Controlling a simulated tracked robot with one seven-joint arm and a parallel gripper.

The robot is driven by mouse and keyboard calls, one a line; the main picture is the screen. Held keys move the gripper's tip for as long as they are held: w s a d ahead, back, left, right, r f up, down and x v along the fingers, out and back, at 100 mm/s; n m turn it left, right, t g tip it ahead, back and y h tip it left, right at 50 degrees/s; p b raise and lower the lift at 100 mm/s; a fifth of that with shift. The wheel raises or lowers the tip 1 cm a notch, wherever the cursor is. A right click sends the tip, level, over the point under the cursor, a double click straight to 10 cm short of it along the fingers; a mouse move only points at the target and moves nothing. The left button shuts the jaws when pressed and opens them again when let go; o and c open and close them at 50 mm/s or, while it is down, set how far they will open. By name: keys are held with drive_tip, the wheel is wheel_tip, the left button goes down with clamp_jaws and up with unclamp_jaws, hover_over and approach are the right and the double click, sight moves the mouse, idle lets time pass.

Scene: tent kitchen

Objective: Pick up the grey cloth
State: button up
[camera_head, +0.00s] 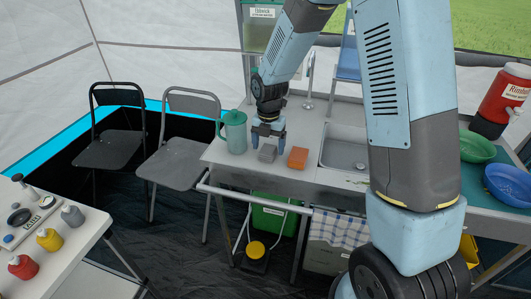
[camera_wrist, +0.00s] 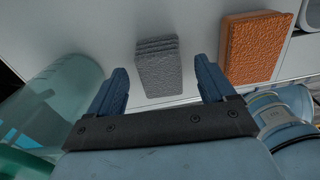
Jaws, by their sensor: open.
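The grey cloth (camera_head: 267,153) looks like a small folded block on the white counter, left of the sink. My gripper (camera_head: 267,133) is above and just behind it in the head view. In the wrist view, the grey cloth (camera_wrist: 158,66) lies ahead of the open fingers (camera_wrist: 160,90), roughly centred between their lines. The fingers appear empty and not touching the cloth. An orange sponge-like block (camera_wrist: 252,48) lies to the cloth's right, close to the right finger in the picture.
A teal jug (camera_head: 234,131) stands left of the cloth, also large at left in the wrist view (camera_wrist: 50,95). The orange block (camera_head: 298,158) lies between cloth and sink (camera_head: 345,150). The counter's front edge with a rail (camera_head: 290,207) is near.

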drive_tip(key=shift+f, duration=0.9)
drive_tip(key=c, duration=1)
